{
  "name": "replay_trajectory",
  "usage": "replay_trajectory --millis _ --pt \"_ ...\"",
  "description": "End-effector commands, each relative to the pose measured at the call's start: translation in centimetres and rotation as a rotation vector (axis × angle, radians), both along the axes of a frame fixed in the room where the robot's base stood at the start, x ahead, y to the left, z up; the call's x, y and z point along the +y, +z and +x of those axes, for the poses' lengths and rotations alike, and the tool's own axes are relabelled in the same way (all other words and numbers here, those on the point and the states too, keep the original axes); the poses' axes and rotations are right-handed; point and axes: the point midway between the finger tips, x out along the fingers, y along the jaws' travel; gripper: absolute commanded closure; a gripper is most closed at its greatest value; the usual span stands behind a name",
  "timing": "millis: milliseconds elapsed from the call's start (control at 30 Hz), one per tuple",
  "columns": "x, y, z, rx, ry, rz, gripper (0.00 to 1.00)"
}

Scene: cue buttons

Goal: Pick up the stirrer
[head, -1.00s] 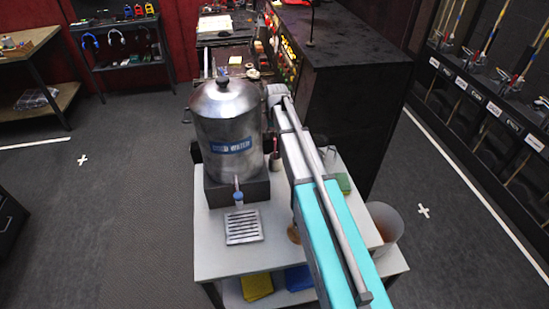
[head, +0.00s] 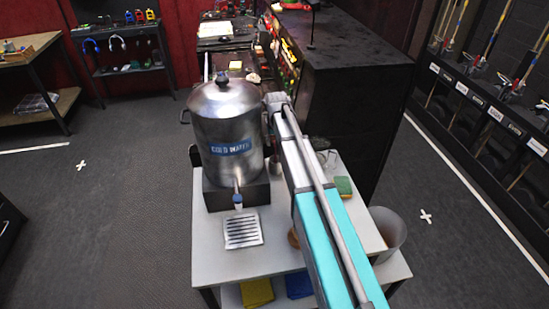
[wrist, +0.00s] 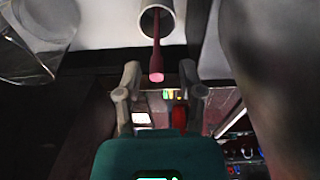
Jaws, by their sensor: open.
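The stirrer (wrist: 156,50) is a thin dark red rod with a pink end. In the wrist view it sticks out of a pale round cup (wrist: 144,22) at the top centre. My gripper (wrist: 160,74) is open, with one grey finger on each side of the stirrer's pink end. The fingers look apart from the rod; I cannot tell its exact depth between them. In the head view my arm hides the gripper, and I cannot make out the stirrer.
A steel cold-water urn (head: 227,125) stands left of my arm on a white cart (head: 225,268), with a drip tray (head: 243,230) in front. A green sponge (head: 343,187) lies to the right. A bin (head: 388,230) and a tall black cabinet (head: 345,100) stand beside the cart.

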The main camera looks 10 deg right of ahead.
Motion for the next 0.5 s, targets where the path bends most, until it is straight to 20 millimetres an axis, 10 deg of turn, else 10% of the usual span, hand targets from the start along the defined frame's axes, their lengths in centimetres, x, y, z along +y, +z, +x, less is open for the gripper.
replay_trajectory --millis 500 --pt "-0.4 -4.0 1.1 0.000 0.000 0.000 0.50"
